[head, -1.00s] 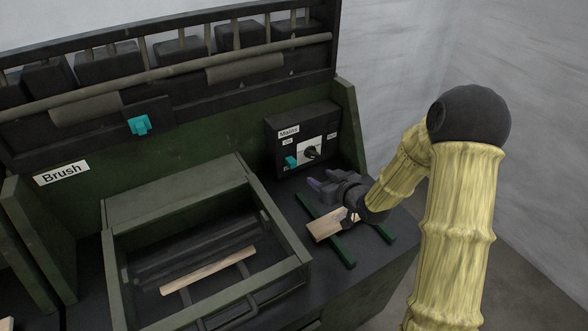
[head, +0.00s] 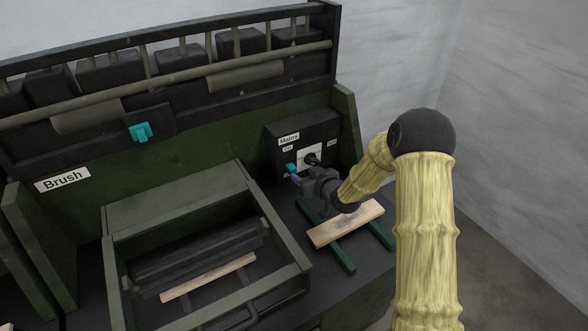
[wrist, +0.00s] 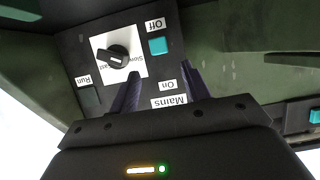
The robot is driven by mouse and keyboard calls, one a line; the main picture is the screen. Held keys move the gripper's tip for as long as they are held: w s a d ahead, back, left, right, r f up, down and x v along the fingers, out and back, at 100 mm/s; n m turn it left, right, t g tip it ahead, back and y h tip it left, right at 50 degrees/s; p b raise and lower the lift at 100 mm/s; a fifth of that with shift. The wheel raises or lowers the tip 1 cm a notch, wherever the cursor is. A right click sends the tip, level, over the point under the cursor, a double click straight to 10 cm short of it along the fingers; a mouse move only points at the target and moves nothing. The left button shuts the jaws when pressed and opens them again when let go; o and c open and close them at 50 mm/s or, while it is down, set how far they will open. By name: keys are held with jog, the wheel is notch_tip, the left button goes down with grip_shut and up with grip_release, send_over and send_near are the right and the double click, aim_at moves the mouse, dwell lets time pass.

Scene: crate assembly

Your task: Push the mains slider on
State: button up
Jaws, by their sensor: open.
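The teal mains slider (head: 291,168) sits on the dark mains box (head: 322,128) at the back of the bench, below its "On" label. In the wrist view, which is upside down, the slider (wrist: 158,46) is next to the "Off" label, with "On" and "Mains" nearer my gripper. My gripper (head: 299,181) is open and empty, close in front of the box, just below the slider. In the wrist view its fingertips (wrist: 161,72) lie either side of the slider's column; I cannot tell whether they touch the panel.
A black knob (wrist: 112,57) on a white plate and a dark "Run" button (wrist: 88,99) are beside the slider. A wooden slat (head: 345,223) lies across green rails (head: 341,256) below my arm.

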aim_at(292, 167)
jog(key=x, duration=0.7)
jog(key=shift+w+a+f, duration=0.1)
jog(key=shift+a, duration=0.05)
grip_shut()
